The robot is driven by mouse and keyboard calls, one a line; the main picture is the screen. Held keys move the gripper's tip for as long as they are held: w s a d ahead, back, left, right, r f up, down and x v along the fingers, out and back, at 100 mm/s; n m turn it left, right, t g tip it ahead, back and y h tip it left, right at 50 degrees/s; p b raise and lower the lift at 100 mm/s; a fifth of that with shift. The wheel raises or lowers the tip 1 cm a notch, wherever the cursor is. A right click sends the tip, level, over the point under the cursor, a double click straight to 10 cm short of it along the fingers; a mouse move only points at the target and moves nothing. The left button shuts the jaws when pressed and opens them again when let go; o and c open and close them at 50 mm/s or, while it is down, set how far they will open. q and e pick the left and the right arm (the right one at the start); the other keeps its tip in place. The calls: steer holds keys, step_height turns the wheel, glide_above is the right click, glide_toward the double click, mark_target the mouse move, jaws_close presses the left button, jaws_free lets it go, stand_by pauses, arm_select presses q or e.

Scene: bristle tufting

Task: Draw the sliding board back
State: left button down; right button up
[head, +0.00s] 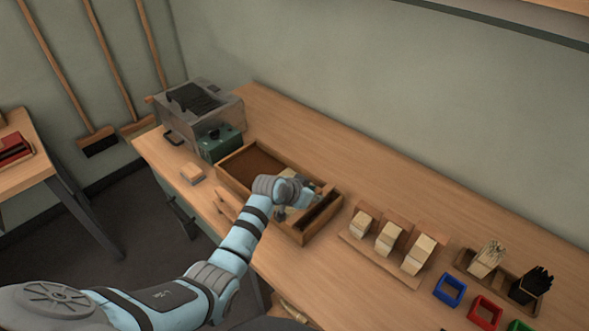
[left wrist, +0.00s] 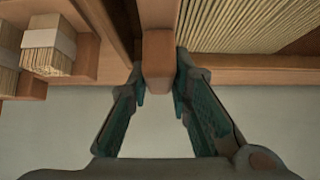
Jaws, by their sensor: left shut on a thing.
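The wooden box (head: 232,189) lies on the bench, with an open brown compartment at its left and a narrow dark slot at its right end. My left gripper (head: 291,196) is over the right half of this box and hides part of it. In the left wrist view, my left gripper (left wrist: 158,95) is shut on a reddish wooden block (left wrist: 158,58), which I take for the sliding board's handle. Pale bristles (left wrist: 250,25) lie in rows just right of it. The rest of the board cannot be told apart. My right gripper is not in view.
A grey and green machine (head: 205,112) stands behind the box's left end. Right of the box are a rack of banded bristle bundles (head: 390,238), loose bristle holders (head: 487,260) and blue, red and green frames (head: 450,290). The bench along the wall is clear.

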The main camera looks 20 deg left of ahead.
arm_select(q)
steer(key=shift+s+d+p, duration=0.15)
steer(key=shift+s+d, duration=0.05)
steer(key=shift+d, duration=0.4)
steer(key=shift+s+d+p, duration=0.15)
steer(key=shift+s+d, duration=0.05)
steer(key=shift+d, duration=0.35)
steer(key=shift+f, duration=0.1)
steer(key=c, duration=1.6)
jaws_free()
steer(key=shift+d, duration=0.1)
steer(key=shift+o, duration=0.6)
steer(key=shift+d, duration=0.1)
